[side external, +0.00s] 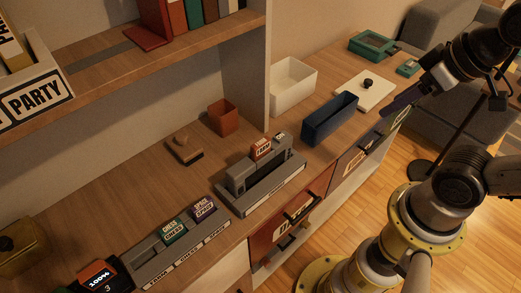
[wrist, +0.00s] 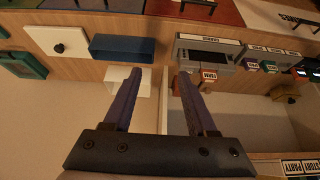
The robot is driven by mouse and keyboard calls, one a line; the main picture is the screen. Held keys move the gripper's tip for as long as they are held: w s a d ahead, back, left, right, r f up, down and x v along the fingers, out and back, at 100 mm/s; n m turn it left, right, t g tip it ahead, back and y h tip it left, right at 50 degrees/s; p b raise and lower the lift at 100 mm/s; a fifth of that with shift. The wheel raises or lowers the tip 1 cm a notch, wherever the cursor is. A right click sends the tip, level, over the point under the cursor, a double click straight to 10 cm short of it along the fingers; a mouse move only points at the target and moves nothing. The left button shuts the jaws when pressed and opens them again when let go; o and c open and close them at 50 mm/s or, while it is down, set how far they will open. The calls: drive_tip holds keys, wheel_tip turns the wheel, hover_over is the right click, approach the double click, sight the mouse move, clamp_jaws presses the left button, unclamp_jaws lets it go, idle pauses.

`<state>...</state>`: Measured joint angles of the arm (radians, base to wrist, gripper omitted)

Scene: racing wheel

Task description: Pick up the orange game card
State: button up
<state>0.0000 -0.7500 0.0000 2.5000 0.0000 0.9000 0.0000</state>
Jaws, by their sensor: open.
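The orange game card (side external: 261,148) has a white label and stands upright in the top of a grey console-like holder (side external: 238,182) on the wooden counter. In the wrist view the orange card (wrist: 209,76) shows at the near edge of the grey holder (wrist: 205,57), right of my fingers. My gripper (side external: 393,103) is open and empty, above the counter's right part, well apart from the card. In the wrist view its two dark fingers (wrist: 159,75) are spread with nothing between them. A smaller card (side external: 279,136) stands beside the orange one.
A blue bin (side external: 330,118), white bin (side external: 293,84) and orange cup (side external: 223,118) stand near the holder. A grey rack (side external: 180,248) holds a green card (side external: 173,230) and purple card (side external: 203,209). A shelf (side external: 150,50) overhangs the counter's back.

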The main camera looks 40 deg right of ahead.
drive_tip(key=w+a+r+n+g, duration=0.1)
drive_tip(key=w+a+r+n, duration=0.1)
drive_tip(key=w+r+n, duration=0.6)
drive_tip(key=n+g, duration=0.5)
drive_tip(key=n, duration=0.5)
hover_over(261, 142)
wheel_tip(261, 142, down, 18)
drive_tip(key=shift+w+a+r, duration=0.1)
drive_tip(key=shift+r, duration=0.1)
drive_tip(key=shift+f, duration=2.9)
